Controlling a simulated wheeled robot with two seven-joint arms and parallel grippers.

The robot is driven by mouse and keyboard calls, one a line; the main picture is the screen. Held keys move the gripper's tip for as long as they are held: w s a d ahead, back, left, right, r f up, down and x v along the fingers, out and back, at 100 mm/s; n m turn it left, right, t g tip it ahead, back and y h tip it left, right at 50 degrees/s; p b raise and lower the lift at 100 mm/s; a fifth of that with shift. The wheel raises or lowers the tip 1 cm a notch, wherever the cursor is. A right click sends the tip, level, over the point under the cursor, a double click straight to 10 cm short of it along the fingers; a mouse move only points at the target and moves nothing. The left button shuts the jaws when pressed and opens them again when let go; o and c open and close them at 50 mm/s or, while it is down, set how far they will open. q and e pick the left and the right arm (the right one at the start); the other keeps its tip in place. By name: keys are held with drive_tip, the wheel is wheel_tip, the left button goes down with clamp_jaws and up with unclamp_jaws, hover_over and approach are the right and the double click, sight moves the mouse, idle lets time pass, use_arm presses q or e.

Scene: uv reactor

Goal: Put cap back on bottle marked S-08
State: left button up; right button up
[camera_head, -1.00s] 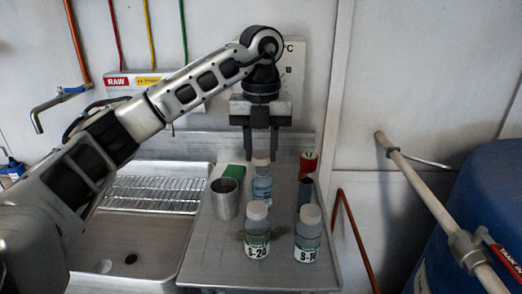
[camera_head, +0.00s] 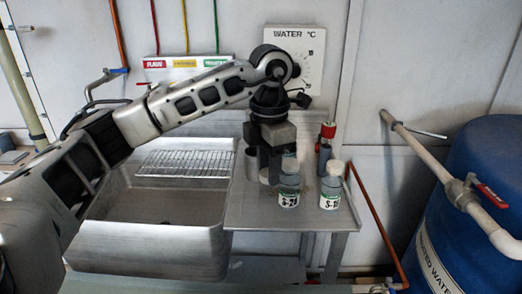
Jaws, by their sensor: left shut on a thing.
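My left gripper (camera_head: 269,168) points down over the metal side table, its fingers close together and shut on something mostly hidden. A small pale patch shows at the fingertips; I cannot tell whether it is a cap or part of a bottle. A bottle with a green and white label, apparently S-24 (camera_head: 289,188), stands upright just right of the fingers. Its top looks grey and shaded, so I cannot tell whether it is capped. A white-capped bottle, apparently S-16 (camera_head: 331,188), stands further right. I read no S-08 label. My right gripper is not in view.
A metal cup (camera_head: 252,164) stands behind the gripper. A dark cylinder (camera_head: 324,155) and a red-topped item (camera_head: 327,131) are at the back right. The sink (camera_head: 160,207) with its wire rack is left; a blue barrel (camera_head: 485,180) is right. The table's front is clear.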

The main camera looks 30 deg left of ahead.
use_arm(q)
drive_tip(key=s+d+f+m, duration=0.3)
drive_tip(key=s+f+m, duration=0.1)
drive_tip(key=m, duration=1)
drive_tip(key=s+d+f+m, duration=0.4)
drive_tip(key=f+m, duration=0.1)
drive_tip(key=m, duration=1)
drive_tip(key=shift+d+f+m, duration=0.15)
drive_tip(key=shift+d+m, duration=0.1)
drive_tip(key=shift+m, duration=0.05)
